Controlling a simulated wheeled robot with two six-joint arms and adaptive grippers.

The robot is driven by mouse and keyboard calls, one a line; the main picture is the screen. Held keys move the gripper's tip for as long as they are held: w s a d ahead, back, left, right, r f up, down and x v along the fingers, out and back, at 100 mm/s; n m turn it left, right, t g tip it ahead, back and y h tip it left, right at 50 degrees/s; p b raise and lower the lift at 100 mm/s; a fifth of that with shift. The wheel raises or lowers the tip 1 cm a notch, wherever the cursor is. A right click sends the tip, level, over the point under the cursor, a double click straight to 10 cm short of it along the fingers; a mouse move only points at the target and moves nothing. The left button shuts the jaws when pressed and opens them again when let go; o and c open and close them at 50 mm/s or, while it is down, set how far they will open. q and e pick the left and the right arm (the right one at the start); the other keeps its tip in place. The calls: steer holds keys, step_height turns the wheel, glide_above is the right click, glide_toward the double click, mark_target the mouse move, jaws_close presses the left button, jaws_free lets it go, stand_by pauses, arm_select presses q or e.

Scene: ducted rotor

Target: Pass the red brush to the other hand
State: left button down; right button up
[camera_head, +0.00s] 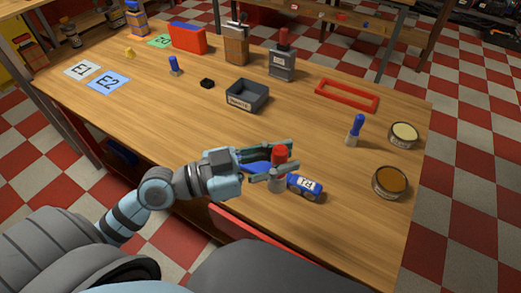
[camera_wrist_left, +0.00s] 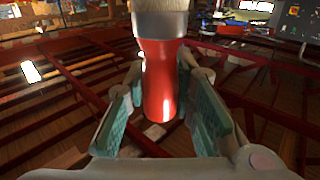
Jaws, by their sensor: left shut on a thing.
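The red brush (camera_head: 279,154) is upright in my left gripper (camera_head: 277,162), above the table's near side. In the head view its red handle is up and its paler end (camera_head: 278,184) is down. The left wrist view shows the red handle (camera_wrist_left: 162,80) between the two green-padded fingers, with a metal band and pale bristles at the picture's top edge. My left gripper is shut on the handle. I cannot tell whether the brush's lower end touches the table. My right gripper is in neither view.
A blue labelled block (camera_head: 306,187) lies just right of the brush. A blue-handled brush (camera_head: 356,130) stands further right, near two round tins (camera_head: 390,182). A grey tray (camera_head: 247,96) and red frame (camera_head: 346,95) lie farther back.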

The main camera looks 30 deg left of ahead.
arm_select(q)
steer(key=d+r+m+g+h, duration=0.3)
steer(key=d+m+g, duration=0.1)
steer(key=d+g, duration=0.25)
steer(key=f+m+g, duration=0.1)
steer(key=m+g, duration=0.2)
steer(key=g, duration=0.1)
steer(key=w+f+m+g, duration=0.1)
steer(key=m+g, duration=0.2)
steer(key=g, duration=0.1)
steer(key=w+d+f+m+g, duration=0.1)
steer(key=f+m+g, duration=0.1)
steer(key=g, duration=0.3)
steer(key=shift+w+m, duration=0.2)
steer(key=shift+m, duration=0.6)
